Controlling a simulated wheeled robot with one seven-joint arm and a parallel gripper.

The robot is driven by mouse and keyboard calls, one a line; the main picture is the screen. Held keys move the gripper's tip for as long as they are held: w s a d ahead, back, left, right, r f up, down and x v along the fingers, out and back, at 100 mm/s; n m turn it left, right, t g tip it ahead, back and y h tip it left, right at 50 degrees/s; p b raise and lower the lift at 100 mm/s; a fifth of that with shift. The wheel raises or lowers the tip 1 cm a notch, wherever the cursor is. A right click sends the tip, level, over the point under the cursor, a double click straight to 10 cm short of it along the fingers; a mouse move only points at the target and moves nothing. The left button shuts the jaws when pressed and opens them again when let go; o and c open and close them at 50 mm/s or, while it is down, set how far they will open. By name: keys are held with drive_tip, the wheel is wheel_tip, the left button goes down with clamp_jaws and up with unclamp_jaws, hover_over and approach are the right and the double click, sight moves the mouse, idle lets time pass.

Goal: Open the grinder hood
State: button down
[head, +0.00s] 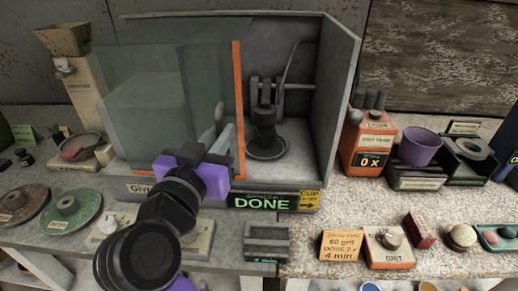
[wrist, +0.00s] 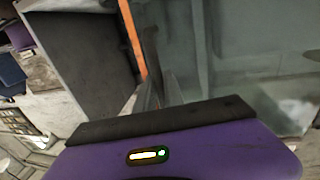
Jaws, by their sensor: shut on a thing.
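The grinder hood (head: 140,100) is a see-through grey panel with an orange upright edge (head: 239,110). It covers the left of the grey grinder housing (head: 338,95); the right side stands uncovered, showing the dark grinder (head: 264,130) inside. My purple-bodied gripper (head: 222,132) is at the hood's front, just left of the orange edge, shut on what looks like the hood's handle, mostly hidden by the fingers. In the wrist view the gripper's fingers (wrist: 156,85) stand beside the orange edge (wrist: 133,38), with the hood panel (wrist: 240,60) to the right.
A green-lit "DONE" sign (head: 262,202) sits on the housing's front ledge. An orange box marked "0 X" (head: 370,140) and a purple cup (head: 419,146) stand to the right. Round discs (head: 70,208) lie at left. Small labelled blocks (head: 342,246) line the front right bench.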

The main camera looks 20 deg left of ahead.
drive_tip(key=shift+s+a+b, duration=0.25)
drive_tip(key=shift+s+a, duration=0.05)
drive_tip(key=shift+a, duration=0.6)
drive_tip(key=shift+s+a+b, duration=0.2)
drive_tip(key=shift+s+a, duration=0.05)
drive_tip(key=shift+a, duration=0.6)
drive_tip(key=c, duration=1.5)
unclamp_jaws()
drive_tip(key=shift+o, duration=0.2)
approach(210, 124)
drive_tip(key=shift+s+b, duration=0.35)
drive_tip(key=shift+s, duration=0.5)
